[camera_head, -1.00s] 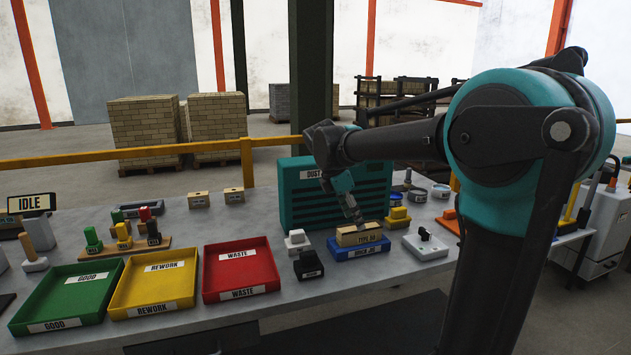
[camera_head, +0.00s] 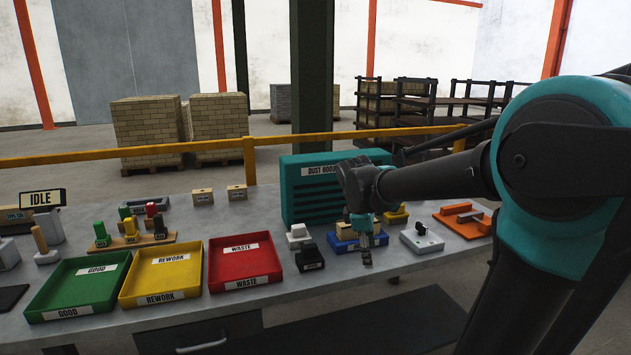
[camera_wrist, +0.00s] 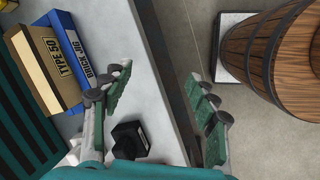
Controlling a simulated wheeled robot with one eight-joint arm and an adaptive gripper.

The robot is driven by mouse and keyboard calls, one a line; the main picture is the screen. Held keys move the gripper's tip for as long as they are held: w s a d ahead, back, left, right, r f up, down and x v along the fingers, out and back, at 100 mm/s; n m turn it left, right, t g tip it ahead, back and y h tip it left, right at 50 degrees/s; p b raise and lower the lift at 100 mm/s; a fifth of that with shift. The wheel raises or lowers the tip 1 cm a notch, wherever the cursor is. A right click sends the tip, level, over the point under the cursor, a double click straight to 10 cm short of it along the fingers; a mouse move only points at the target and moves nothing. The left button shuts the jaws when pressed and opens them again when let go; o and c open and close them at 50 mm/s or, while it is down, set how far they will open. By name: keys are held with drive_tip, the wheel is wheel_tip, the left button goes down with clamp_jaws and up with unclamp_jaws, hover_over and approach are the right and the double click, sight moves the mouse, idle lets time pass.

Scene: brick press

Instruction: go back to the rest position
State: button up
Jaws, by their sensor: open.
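My gripper (camera_head: 366,256) hangs pointing down over the bench's front edge, in front of the blue brick jig. In the wrist view its two fingers (camera_wrist: 168,105) stand wide apart with nothing between them. The tan brick marked TYPE (camera_wrist: 40,72) sits on the blue brick jig (camera_wrist: 88,72), left of the fingers. In the head view the blue jig (camera_head: 340,246) is partly hidden behind my gripper.
The green (camera_head: 68,312), yellow (camera_head: 155,299) and red (camera_head: 242,284) trays look empty. A teal dust booth (camera_head: 310,195) stands behind the jig. A black object (camera_wrist: 130,138) lies near one finger. A wooden barrel (camera_wrist: 275,50) stands beyond the bench edge.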

drive_tip(key=s+d+f+m+t+y, duration=0.2)
drive_tip(key=s+d+f+m, duration=0.2)
drive_tip(key=s+f+m, duration=1.1)
drive_tip(key=shift+s+d+y, duration=0.15)
drive_tip(key=shift+y, duration=0.15)
drive_tip(key=shift+r, duration=0.1)
idle(0.6)
